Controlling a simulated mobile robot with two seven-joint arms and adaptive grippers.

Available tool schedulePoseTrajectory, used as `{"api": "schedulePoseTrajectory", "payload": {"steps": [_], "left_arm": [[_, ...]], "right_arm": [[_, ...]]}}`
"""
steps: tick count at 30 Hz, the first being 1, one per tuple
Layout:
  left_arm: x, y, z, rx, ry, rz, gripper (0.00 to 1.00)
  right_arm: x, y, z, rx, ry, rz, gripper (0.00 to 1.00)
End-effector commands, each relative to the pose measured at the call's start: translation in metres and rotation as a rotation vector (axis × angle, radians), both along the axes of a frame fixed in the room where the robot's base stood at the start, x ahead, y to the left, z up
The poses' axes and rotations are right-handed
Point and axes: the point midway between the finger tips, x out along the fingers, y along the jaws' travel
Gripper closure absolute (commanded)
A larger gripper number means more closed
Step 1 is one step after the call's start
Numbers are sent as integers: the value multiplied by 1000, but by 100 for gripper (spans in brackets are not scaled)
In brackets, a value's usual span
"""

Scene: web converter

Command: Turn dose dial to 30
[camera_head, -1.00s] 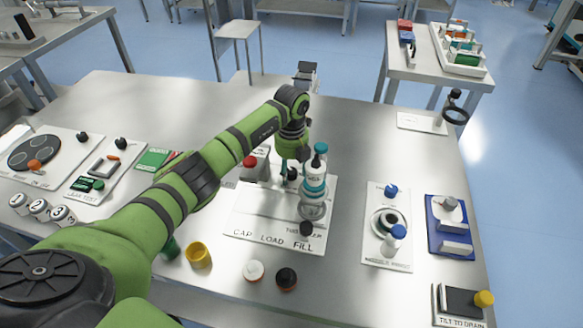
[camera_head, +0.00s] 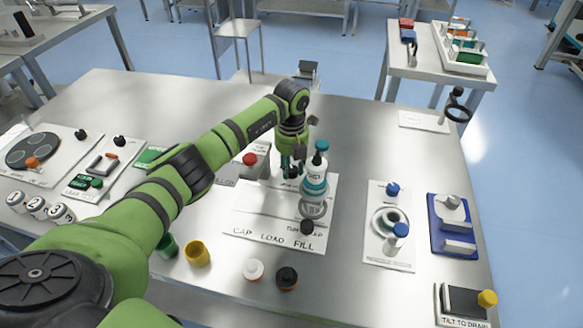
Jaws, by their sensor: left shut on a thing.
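My left gripper (camera_head: 291,168) points down over the back of the white panel (camera_head: 240,222) lettered CAP LOAD FILL. It is shut around a small dark knob-like part (camera_head: 292,173), mostly hidden by the fingers. I cannot read any dial marks or the number 30. A white bottle (camera_head: 316,170) with a teal cap and teal collar stands upright just right of the fingers. A grey ring (camera_head: 312,208) is below it on the panel. A black knob (camera_head: 307,227) is at the panel's front. My right gripper is out of view.
A grey box with a red button (camera_head: 250,159) is close left of the gripper. A yellow cup (camera_head: 198,254), a white knob (camera_head: 253,270) and a black knob (camera_head: 287,277) are in front. Panels with blue knobs (camera_head: 400,230) are at the right. The table's back is clear.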

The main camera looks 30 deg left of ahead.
Motion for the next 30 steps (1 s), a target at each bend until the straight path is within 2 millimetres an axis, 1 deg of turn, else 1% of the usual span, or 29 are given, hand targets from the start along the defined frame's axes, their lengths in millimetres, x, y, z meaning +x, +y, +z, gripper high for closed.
{"api": "schedulePoseTrajectory", "payload": {"steps": [1,18,24,30], "left_arm": [[-4,-1,-6,0,14,-43,99],[-5,1,-8,-3,19,-564,99],[-5,1,-8,-5,19,-698,99],[-5,2,-7,-6,20,-784,100]], "right_arm": [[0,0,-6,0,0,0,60],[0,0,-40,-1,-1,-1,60],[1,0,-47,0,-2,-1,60],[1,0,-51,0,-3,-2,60]]}}
